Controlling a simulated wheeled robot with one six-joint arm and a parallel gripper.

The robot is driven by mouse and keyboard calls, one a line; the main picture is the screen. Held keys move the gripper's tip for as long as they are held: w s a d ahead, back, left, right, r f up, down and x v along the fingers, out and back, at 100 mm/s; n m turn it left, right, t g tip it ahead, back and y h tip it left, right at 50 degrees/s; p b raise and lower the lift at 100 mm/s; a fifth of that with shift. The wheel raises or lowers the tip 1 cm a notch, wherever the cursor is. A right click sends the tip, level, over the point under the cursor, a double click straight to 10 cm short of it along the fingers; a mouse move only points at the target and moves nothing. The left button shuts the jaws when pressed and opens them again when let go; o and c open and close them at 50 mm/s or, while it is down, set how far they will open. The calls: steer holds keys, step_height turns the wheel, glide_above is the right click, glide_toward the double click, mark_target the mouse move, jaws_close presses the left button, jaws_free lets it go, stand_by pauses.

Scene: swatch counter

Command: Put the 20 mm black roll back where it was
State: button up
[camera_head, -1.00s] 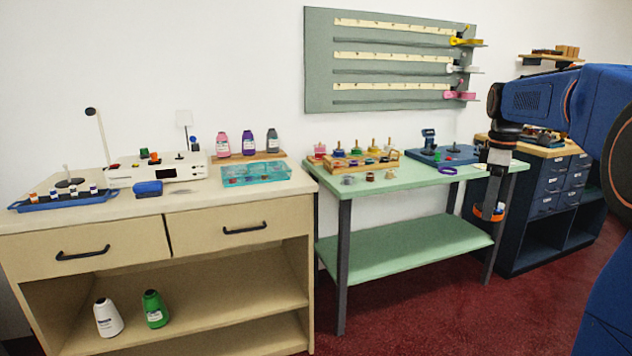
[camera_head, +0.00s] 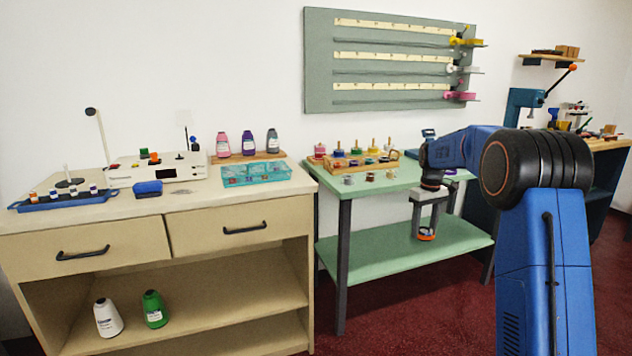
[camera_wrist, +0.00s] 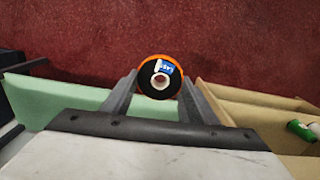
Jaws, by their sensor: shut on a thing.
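A black roll with an orange rim (camera_head: 427,235) is held in my gripper (camera_head: 430,220), in front of the mint-green bench (camera_head: 400,186). In the wrist view the roll (camera_wrist: 147,77) sits between the two fingertips, its round face showing a pale core and a blue and white label. My gripper is shut on it and hangs downward. A grey-green wall panel (camera_head: 385,21) has three rails with cream strips. Yellow, white and pink rolls (camera_head: 460,96) sit at its right end. The roll's size cannot be read.
A wooden rack (camera_head: 335,163) with several spools stands on the mint-green bench, with small rolls before it. The bench's lower shelf (camera_head: 365,262) is clear. A beige counter (camera_head: 145,209) stands left. A teal press (camera_head: 520,98) stands at the right bench.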

steer(key=w+a+f+m, duration=0.2)
steer(key=w+a+f, duration=0.25)
steer(key=f, duration=0.35)
steer(key=w+a+f+m, duration=0.2)
steer(key=w+a+f, duration=0.25)
steer(key=f, duration=0.45)
steer(key=s+f, duration=2.2)
steer(key=f, duration=0.2)
steer(key=shift+s+d, duration=0.3)
steer(key=shift+d, duration=0.1)
steer(key=shift+d+f, duration=0.1)
